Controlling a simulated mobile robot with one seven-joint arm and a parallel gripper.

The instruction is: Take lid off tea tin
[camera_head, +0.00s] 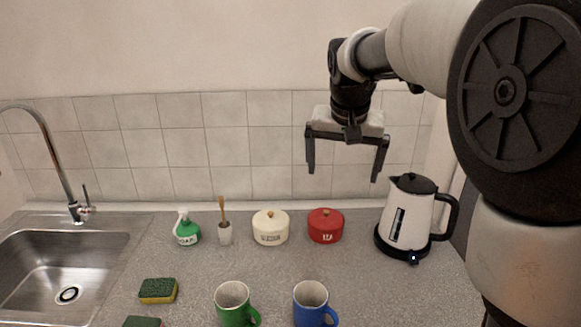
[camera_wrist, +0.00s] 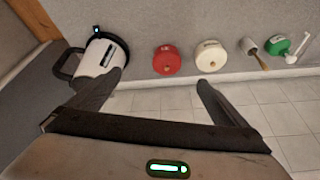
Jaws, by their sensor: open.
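Two lidded round tins stand side by side at the back of the counter. The red tin (camera_head: 326,227) has a dark knob on its lid and a short white label. The cream tin (camera_head: 270,228) has a knobbed lid and a longer dark label. The labels are too small to read surely, so I cannot tell which is the tea tin. Both lids are on. My gripper (camera_head: 343,175) is open and empty, above the counter and high over the red tin, pointing down. The wrist view shows the red tin (camera_wrist: 167,60) and cream tin (camera_wrist: 210,57) beyond the open fingers.
A white kettle (camera_head: 411,215) stands right of the red tin. A soap bottle (camera_head: 187,230) and a brush in its cup (camera_head: 225,233) stand left. Green (camera_head: 233,305) and blue (camera_head: 310,304) mugs are in front. A sponge (camera_head: 158,291) lies near the sink (camera_head: 60,270).

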